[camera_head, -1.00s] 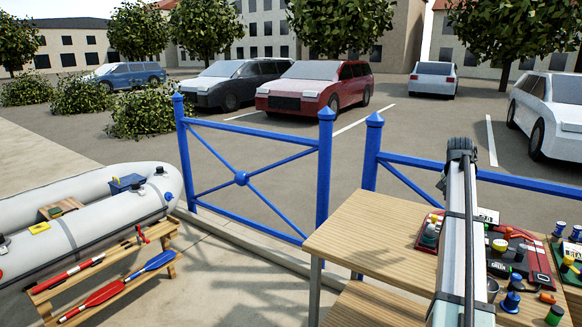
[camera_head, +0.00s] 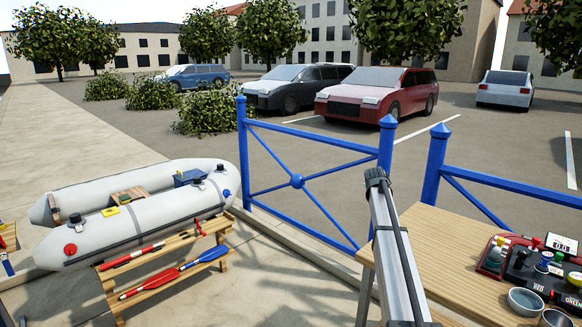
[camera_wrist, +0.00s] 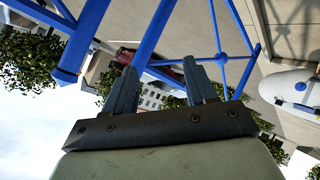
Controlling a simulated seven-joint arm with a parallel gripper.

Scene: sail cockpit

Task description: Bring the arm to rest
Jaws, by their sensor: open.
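My gripper (camera_wrist: 161,66) shows in the wrist view with its two blue-grey fingers apart and nothing between them. Blue railing bars, trees and a building lie beyond the fingers, and the picture is upside down. In the head view my arm rises from the bottom, at the left edge of the wooden table (camera_head: 445,262), its dark end in front of the blue railing (camera_head: 297,181). I cannot make out the fingers in the head view.
A grey inflatable boat (camera_head: 150,222) lies at left, behind a wooden bench (camera_head: 222,224) with red and blue paddles. Jars, metal bowls (camera_head: 525,301) and coloured small items crowd the table's right side. Parked cars stand beyond the railing.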

